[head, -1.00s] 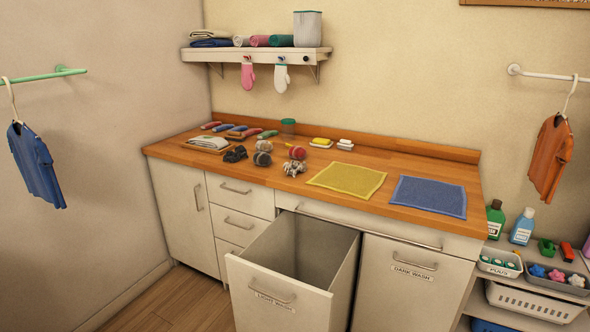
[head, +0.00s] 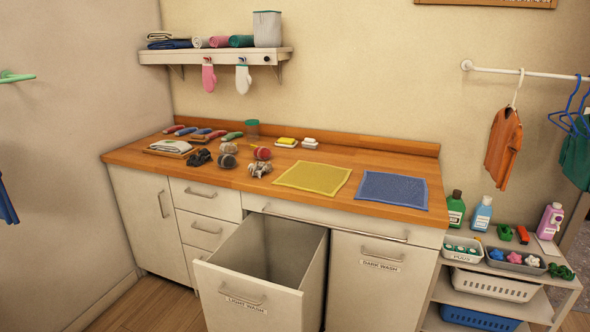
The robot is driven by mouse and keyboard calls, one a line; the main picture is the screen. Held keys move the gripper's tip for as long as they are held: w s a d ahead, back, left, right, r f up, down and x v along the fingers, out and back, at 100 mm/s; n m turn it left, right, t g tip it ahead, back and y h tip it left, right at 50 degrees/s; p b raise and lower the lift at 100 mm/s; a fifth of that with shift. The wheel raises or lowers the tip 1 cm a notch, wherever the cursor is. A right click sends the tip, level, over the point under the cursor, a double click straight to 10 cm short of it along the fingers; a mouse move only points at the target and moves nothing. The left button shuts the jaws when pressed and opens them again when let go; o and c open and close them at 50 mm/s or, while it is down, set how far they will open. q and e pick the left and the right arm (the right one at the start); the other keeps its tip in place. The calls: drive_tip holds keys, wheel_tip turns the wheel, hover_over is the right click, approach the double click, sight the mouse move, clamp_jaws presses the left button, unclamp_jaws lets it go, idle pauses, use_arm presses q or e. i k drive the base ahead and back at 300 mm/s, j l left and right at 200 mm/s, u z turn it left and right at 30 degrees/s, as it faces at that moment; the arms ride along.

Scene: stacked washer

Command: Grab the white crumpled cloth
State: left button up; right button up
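Neither of my grippers is in view. On the wooden counter (head: 300,149), a small crumpled white-and-dark bundle (head: 259,169) lies near the front edge, left of the yellow mat. A flat folded white cloth (head: 170,146) lies on a board at the counter's left end. No plain white crumpled cloth can be clearly made out. Near the bundle lie a dark bundle (head: 199,157), a grey rolled bundle (head: 228,160) and a red-and-grey one (head: 262,153).
The light wash bin drawer (head: 250,295) stands pulled out below the counter, an obstacle in front. The dark wash door (head: 375,285) is shut. A yellow mat (head: 312,178) and a blue mat (head: 392,190) lie bare. A shelf unit (head: 490,288) stands right; floor shows at left.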

sight(259, 168)
drive_tip(key=z, duration=1.75)
drive_tip(key=j+z, duration=0.5)
drive_tip(key=k+j+z, duration=0.1)
drive_tip(key=j+z, duration=0.15)
drive_tip(key=z, duration=0.25)
drive_tip(key=k+j+z, duration=0.15)
drive_tip(key=z, duration=0.25)
drive_tip(key=k+j+z, duration=0.2)
drive_tip(key=z, duration=0.15)
drive_tip(key=k+j+z, duration=0.25)
drive_tip(key=z, duration=0.15)
drive_tip(key=k+j+z, duration=0.25)
drive_tip(key=k, duration=0.2)
drive_tip(key=k+z, duration=0.3)
drive_tip(key=k, duration=0.15)
drive_tip(key=k+j+u, duration=0.15)
drive_tip(key=k+u, duration=0.3)
drive_tip(key=k+j+u, duration=0.25)
drive_tip(key=u, duration=0.25)
drive_tip(key=k+j, duration=0.05)
drive_tip(key=k, duration=0.05)
